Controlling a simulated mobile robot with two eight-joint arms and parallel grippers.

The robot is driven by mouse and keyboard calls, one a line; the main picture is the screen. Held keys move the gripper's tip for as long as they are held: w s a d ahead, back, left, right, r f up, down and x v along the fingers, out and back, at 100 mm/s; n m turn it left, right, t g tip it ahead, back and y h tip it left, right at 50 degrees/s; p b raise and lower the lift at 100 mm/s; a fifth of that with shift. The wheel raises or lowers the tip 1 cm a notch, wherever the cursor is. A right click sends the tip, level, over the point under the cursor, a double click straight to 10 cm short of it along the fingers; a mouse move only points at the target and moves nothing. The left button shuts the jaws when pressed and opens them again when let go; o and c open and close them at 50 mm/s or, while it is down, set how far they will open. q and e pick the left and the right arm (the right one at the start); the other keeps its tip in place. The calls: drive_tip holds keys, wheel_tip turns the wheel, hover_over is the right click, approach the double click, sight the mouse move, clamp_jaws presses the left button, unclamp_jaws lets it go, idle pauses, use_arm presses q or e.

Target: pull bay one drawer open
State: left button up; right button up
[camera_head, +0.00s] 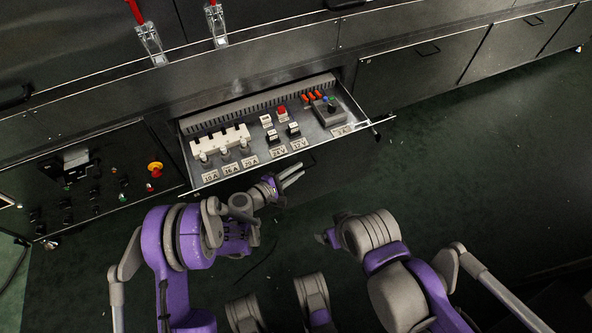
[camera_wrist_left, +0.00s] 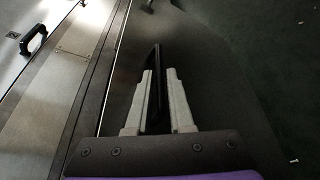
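A drawer (camera_head: 222,181) stands pulled out from the dark cabinet front. Its inside shows from above, with fuse holders, switches and labels. My left gripper (camera_head: 301,173) is just in front of and below the drawer's front edge, with its two pale fingers parted. In the left wrist view the fingers (camera_wrist_left: 158,72) stand either side of a thin dark bar (camera_wrist_left: 157,58), seen edge-on, which looks like the drawer's handle. A gap shows beside the bar, and firm contact is not visible. My right gripper (camera_head: 324,238) is low in the middle, mostly hidden by its own arm.
A control panel (camera_head: 95,185) with a yellow-and-red button is left of the drawer. Closed cabinet fronts with black handles (camera_head: 428,49) run to the right. Red-handled clamps (camera_head: 150,42) are above. The dark green floor (camera_head: 460,170) is clear to the right.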

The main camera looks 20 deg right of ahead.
use_arm(q)
drive_tip(key=shift+o, duration=1.3)
drive_tip(key=shift+a, duration=0.1)
drive_tip(key=p+v, duration=0.1)
drive_tip(key=v, duration=0.9)
drive_tip(key=shift+s+a+r+p, duration=0.15)
drive_tip(key=shift+s+a+p, duration=0.05)
drive_tip(key=shift+a+p, duration=0.1)
